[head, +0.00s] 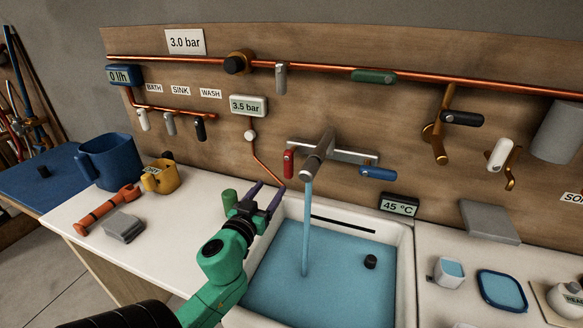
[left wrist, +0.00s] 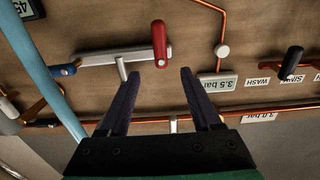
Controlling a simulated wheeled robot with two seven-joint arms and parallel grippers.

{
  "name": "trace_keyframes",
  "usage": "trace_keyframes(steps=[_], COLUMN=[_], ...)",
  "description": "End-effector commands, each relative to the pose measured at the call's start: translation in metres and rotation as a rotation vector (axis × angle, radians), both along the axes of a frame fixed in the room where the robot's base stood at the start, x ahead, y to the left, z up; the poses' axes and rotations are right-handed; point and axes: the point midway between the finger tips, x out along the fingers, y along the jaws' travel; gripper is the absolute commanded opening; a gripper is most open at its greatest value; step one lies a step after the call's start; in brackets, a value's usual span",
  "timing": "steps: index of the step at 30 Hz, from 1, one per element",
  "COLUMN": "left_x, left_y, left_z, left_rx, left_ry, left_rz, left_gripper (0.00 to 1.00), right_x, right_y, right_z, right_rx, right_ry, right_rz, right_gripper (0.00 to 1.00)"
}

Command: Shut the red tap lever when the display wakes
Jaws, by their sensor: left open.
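The red tap lever (head: 289,163) hangs down at the left end of the chrome mixer tap (head: 330,150); a blue lever (head: 378,172) is at its right end. Water (head: 307,225) runs from the spout into the basin. A dark display (head: 399,205) by the basin reads 45 °C; a blue meter (head: 122,75) reads 0 l/h. My left gripper (head: 269,190) is open and empty, below and left of the red lever. In the left wrist view the red lever (left wrist: 159,44) lies just beyond and between the open fingertips (left wrist: 160,73), apart from them. My right gripper is not in view.
The white basin (head: 406,255) holds water and a small black plug-like piece (head: 370,262). A green cylinder (head: 230,201) stands close beside my left gripper. A yellow mug (head: 163,178), blue jug (head: 110,160) and red wrench (head: 107,208) are at left. Copper pipe (head: 262,165) runs behind.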

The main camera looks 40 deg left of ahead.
Motion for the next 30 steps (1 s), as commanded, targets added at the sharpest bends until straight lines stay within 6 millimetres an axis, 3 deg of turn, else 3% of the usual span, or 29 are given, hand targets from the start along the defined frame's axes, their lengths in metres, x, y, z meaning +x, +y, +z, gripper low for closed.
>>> trace_keyframes(steps=[5,12,18,29,30], left_x=[0.027,0.088,0.126,0.136,0.136], left_y=[0.009,0.032,0.044,0.047,0.047], left_z=[0.007,0.007,0.004,0.003,0.003], left_rx=[0.005,0.004,0.001,0.0,0.0], left_ry=[-0.002,-0.003,-0.003,0.0,0.0], left_rz=[-0.001,0.002,0.002,0.0,0.0], left_gripper=[0.65,0.65,0.65,0.65,0.5], right_x=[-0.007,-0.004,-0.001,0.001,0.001], right_y=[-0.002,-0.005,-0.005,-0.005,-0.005], right_z=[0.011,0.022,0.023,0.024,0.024], right_rx=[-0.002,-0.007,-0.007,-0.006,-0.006], right_ry=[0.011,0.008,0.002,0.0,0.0], right_rz=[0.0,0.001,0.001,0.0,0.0], right_gripper=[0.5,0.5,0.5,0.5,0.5])
